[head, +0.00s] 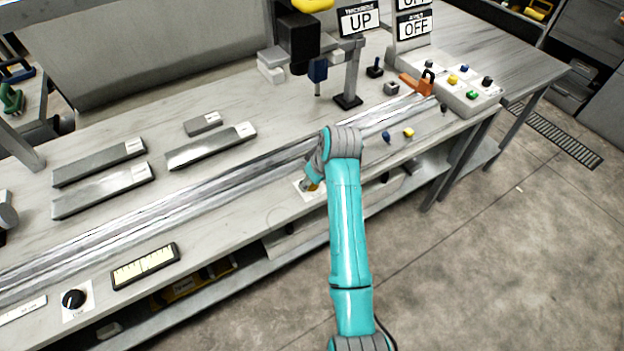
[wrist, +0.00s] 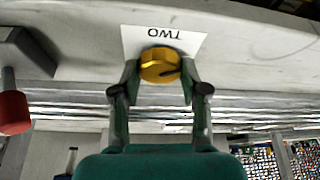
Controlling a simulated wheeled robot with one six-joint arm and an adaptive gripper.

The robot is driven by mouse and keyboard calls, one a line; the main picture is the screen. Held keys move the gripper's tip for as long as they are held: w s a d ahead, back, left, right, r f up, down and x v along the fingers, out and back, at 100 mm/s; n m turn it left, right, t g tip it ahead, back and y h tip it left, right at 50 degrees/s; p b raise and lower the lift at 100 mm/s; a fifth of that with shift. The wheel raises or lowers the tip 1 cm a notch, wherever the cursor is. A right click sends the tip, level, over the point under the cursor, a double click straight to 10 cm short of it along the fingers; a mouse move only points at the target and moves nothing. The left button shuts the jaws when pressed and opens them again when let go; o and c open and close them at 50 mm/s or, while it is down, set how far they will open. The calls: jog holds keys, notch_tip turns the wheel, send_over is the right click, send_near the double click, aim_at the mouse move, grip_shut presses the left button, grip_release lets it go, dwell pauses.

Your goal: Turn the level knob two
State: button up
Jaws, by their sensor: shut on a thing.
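The level knob two is a round yellow knob (wrist: 160,64) with a dark pointer mark, on a white plate labelled TWO (wrist: 185,40), which reads upside down in the wrist view. My gripper (wrist: 160,72) is shut on the knob, one finger on each side of it. The pointer lies toward the right in the wrist view.
A black knob (head: 73,299) on a white plate and a yellow level gauge (head: 146,266) sit at the front left. Metal rails (head: 180,222) run along the bench behind the knob. A red-ended part (wrist: 13,112) stands at the left in the wrist view.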

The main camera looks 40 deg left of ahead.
jog(key=m+t, duration=0.1)
jog(key=m, duration=0.2)
dwell(0.4)
jog(key=o, duration=1.1)
jog(key=shift+o, duration=0.2)
jog(key=v, duration=1.2)
jog(key=shift+s, duration=0.1)
